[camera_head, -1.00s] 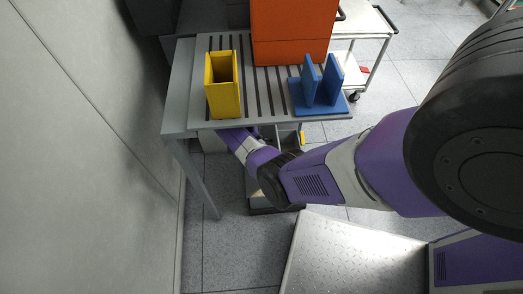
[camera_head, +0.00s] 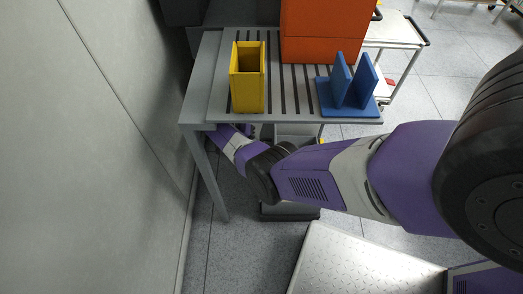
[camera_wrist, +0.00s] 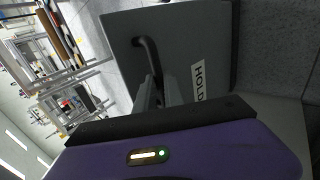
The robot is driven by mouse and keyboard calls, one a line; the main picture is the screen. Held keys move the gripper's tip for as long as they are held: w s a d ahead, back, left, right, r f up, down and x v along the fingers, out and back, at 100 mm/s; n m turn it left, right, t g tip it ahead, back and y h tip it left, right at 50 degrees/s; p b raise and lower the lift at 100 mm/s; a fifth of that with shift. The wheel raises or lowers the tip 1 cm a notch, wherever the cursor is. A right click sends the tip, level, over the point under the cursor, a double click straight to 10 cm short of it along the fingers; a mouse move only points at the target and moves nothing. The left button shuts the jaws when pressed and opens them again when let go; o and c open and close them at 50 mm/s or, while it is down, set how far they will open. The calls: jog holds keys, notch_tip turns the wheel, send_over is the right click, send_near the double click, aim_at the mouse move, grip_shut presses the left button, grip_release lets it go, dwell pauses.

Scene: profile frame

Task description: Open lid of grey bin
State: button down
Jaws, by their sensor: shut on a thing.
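The grey bin's lid (camera_wrist: 195,35) fills the upper middle of the wrist view as a flat grey panel with a white label reading "HOLD". A dark curved handle (camera_wrist: 146,46) stands on it. My gripper (camera_wrist: 160,85) is shut on the handle, its grey fingers meeting the handle's near end. In the head view my arm reaches left under the table, and my gripper is hidden there. A grey body with a dark base (camera_head: 290,212) shows partly below the table behind my arm; it may be the bin.
The slatted grey table (camera_head: 215,85) stands above my forearm. It bears a yellow open box (camera_head: 247,90), a blue bracket (camera_head: 347,110) and an orange box (camera_head: 322,35). A grey wall (camera_head: 90,150) runs along the left. A white cart (camera_head: 395,30) stands behind right.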

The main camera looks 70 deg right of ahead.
jog(key=shift+s+a+f, duration=0.2)
jog(key=shift+a, duration=0.05)
jog(key=c, duration=1.5)
grip_release()
jog(key=shift+o, duration=0.2)
jog(key=shift+w+d+r, duration=0.1)
jog(key=shift+r, duration=0.05)
jog(key=shift+d, duration=0.1)
